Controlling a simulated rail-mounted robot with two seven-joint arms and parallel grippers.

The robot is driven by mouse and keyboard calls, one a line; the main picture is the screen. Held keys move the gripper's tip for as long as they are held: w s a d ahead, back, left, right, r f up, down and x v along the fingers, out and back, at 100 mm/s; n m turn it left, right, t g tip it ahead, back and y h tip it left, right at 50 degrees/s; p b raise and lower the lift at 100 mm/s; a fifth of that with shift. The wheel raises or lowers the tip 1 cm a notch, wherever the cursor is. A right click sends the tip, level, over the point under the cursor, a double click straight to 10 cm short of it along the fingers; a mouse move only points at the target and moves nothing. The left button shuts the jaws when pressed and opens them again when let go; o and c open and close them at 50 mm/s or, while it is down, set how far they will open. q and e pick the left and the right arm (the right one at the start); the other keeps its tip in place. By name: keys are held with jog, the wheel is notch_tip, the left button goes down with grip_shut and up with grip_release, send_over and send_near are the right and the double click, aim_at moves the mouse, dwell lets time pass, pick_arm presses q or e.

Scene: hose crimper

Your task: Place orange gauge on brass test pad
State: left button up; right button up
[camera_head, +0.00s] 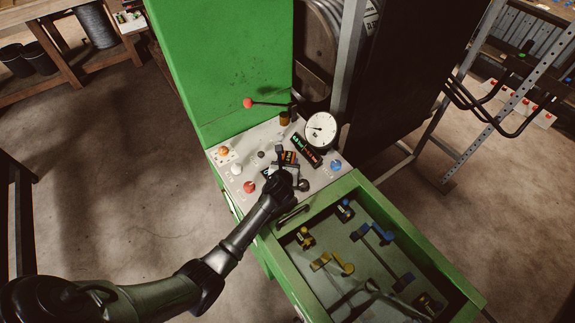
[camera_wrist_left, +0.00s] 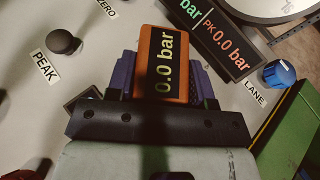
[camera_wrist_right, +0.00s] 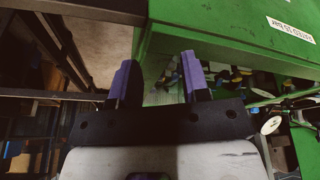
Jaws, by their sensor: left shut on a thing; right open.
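My left gripper (camera_head: 284,178) is over the light control panel of the green machine. In the left wrist view its purple fingers (camera_wrist_left: 165,80) are shut on the sides of the orange gauge (camera_wrist_left: 144,58), whose dark screen reads 0.0 bar. In the head view the gauge (camera_head: 290,157) is small and partly covered by the gripper. A small brass-coloured cylinder (camera_head: 284,118) stands at the back of the panel, left of the white dial; I cannot tell whether it is the brass test pad. My right gripper (camera_wrist_right: 160,85) is open and empty in its wrist view.
The panel carries a white round dial (camera_head: 320,129), a dark readout (camera_head: 307,150), a red-balled lever (camera_head: 248,103), a blue knob (camera_head: 335,165) and a red button (camera_head: 250,187). An open green drawer (camera_head: 472,293) with yellow and blue tools juts out in front.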

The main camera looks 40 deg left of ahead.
pick_arm(q)
jog(key=shift+w+f, duration=0.1)
jog(key=shift+f, duration=0.1)
pick_arm(e)
jog(key=shift+f, duration=0.1)
pick_arm(q)
jog(key=shift+f, duration=0.15)
pick_arm(e)
jog(key=shift+f, duration=0.1)
pick_arm(q)
jog(key=o, duration=1.1)
pick_arm(e)
jog(key=shift+a, duration=0.15)
pick_arm(q)
jog(key=shift+s+r, duration=0.2)
jog(key=shift+r, duration=0.1)
pick_arm(e)
jog(key=shift+r, duration=0.2)
pick_arm(q)
jog(key=p+v, duration=0.2)
jog(key=v, duration=0.8)
jog(key=shift+s+d, duration=0.15)
jog(key=shift+s, duration=0.05)
pick_arm(e)
jog(key=shift+r, duration=0.95)
pick_arm(q)
jog(key=shift+s+d+r, duration=0.25)
jog(key=shift+s, duration=0.2)
